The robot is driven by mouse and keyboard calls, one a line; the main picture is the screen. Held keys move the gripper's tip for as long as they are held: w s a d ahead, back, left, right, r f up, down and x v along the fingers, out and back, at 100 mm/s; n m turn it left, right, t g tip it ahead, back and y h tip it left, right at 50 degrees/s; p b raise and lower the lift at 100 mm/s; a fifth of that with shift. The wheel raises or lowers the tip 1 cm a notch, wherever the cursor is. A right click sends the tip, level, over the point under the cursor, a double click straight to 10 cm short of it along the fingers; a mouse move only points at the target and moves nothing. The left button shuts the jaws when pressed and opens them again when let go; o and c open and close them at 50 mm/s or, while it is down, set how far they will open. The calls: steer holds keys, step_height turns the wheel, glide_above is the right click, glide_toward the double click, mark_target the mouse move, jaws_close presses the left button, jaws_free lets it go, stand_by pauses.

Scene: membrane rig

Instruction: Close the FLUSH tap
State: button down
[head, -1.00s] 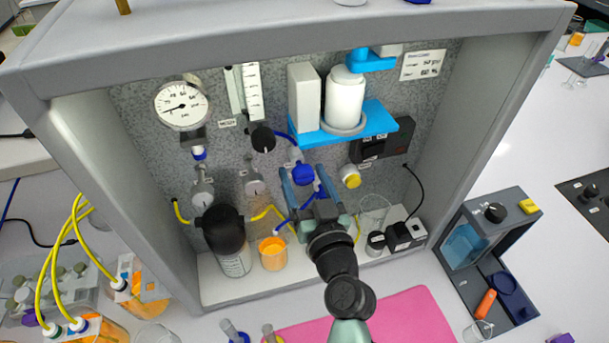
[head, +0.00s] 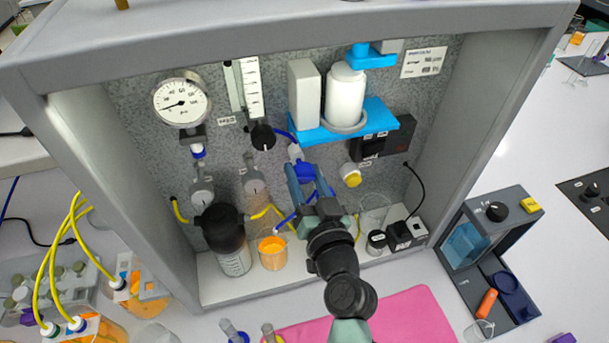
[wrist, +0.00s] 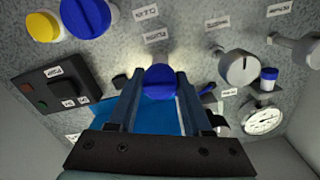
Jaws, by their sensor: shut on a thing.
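A round blue tap knob (head: 304,170) sits on the speckled back panel, left of the yellow knob. I take it for the FLUSH tap, but its label is too small to read. My gripper (head: 308,175) reaches up to it from below. In the wrist view my gripper (wrist: 157,82) has one finger on each side of the blue knob (wrist: 159,77) and is shut on it. The fingers hide parts of the knob's sides, and its handle angle is unclear.
A yellow knob (head: 351,180) is close on the right, and a blue shelf (head: 375,122) with a white bottle overhangs. A black knob (head: 262,137) and a gauge (head: 181,103) are at left. Below stand a beaker of orange liquid (head: 272,254) and a dark-topped bottle (head: 234,262).

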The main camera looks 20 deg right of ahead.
steer(key=m, duration=1.1)
steer(key=shift+r+m, duration=0.1)
steer(key=shift+m, duration=0.2)
steer(key=shift+m+p, duration=0.7)
steer(key=shift+m, duration=1.2)
steer(key=shift+c, duration=1.7)
jaws_free()
steer(key=shift+s, duration=0.1)
